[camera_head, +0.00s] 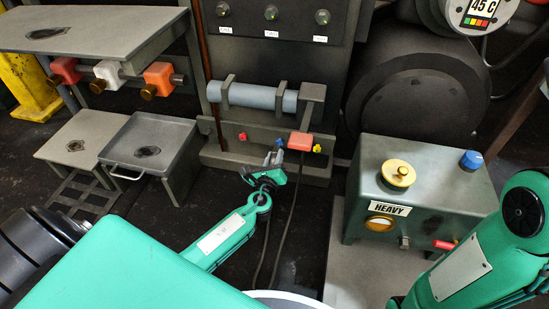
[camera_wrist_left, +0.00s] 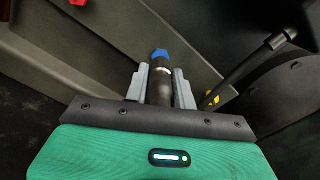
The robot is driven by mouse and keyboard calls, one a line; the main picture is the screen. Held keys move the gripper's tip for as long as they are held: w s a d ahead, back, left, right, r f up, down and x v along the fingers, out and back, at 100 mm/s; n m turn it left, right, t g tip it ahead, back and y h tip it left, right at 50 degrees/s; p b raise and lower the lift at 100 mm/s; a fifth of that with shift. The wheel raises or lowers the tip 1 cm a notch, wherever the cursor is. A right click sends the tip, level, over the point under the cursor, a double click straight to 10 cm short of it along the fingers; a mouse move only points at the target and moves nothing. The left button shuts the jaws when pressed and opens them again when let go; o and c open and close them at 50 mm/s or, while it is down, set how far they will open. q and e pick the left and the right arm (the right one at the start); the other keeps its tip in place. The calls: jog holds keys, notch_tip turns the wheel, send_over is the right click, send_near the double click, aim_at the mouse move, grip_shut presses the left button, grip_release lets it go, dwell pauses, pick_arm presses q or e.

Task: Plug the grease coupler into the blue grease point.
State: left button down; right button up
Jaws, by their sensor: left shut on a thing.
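My left gripper (camera_head: 275,160) is low at the front of the grey machine base, shut on the dark cylindrical grease coupler. In the left wrist view the coupler (camera_wrist_left: 160,88) stands between the two grey fingers (camera_wrist_left: 159,84), pointing away from me. The blue grease point (camera_wrist_left: 159,54) shows just beyond the coupler's far end, roughly in line with it. I cannot tell whether they touch. In the head view the blue point (camera_head: 279,141) shows just above the gripper, and the coupler is hard to make out. My right arm shows at the right, but its gripper is out of view.
A red point (camera_head: 242,136) is left of the blue one and a yellow point (camera_head: 317,149) is to the right. An orange-red block (camera_head: 300,141) with dark cables hanging below it is close on the right. A green box marked HEAVY (camera_head: 425,180) stands farther right.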

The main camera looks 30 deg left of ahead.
pick_arm(q)
jog(key=shift+x, duration=1.15)
jog(key=c, duration=0.8)
grip_release()
jog(key=shift+o, duration=0.2)
jog(key=shift+s, duration=0.1)
jog(key=v, duration=0.7)
jog(key=shift+p, duration=0.35)
